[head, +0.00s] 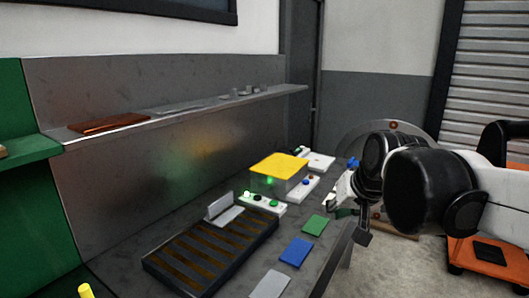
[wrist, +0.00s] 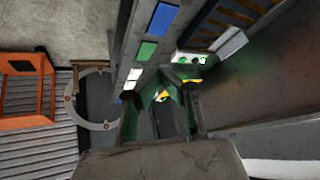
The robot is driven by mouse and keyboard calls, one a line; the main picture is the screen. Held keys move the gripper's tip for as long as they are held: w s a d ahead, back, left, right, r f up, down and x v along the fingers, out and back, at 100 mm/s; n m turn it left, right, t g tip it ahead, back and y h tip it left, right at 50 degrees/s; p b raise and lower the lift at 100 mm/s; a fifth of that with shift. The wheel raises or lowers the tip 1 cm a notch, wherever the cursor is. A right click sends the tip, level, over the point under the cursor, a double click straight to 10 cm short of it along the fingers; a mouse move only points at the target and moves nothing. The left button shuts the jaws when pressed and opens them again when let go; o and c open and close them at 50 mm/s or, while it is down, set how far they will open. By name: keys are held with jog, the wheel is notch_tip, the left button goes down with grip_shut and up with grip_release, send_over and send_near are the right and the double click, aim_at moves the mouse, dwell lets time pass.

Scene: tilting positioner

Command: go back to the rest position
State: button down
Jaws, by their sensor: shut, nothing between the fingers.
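My gripper (head: 343,211) hangs at the right edge of the grey workbench (head: 318,258) in the head view, apart from the objects there. My arm reaches in from the right. In the wrist view the dark fingers of my gripper (wrist: 163,92) are shut with nothing held. A yellow-topped block (head: 279,166) stands at the middle of the bench, with a white button box (head: 262,203) in front of it. A second white button box (head: 302,187) stands to its right.
A dark slatted tray (head: 190,262) with a light grey bracket (head: 224,211) sits at the bench front. Green (head: 314,225), blue (head: 296,251) and grey (head: 270,285) pads lie along the right side. A wall shelf (head: 190,113) runs behind. An orange cart (head: 487,262) stands on the floor.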

jog(key=s+d+f, duration=0.1)
jog(key=s+f, duration=0.3)
jog(key=s, duration=0.5)
jog(key=s+d+f+h, duration=0.1)
jog(key=s+d+f, duration=0.1)
jog(key=s+f, duration=0.3)
jog(key=s, duration=0.3)
jog(key=shift+s+d+n, duration=0.2)
jog(key=shift+s+n, duration=0.1)
jog(key=shift+s, duration=0.05)
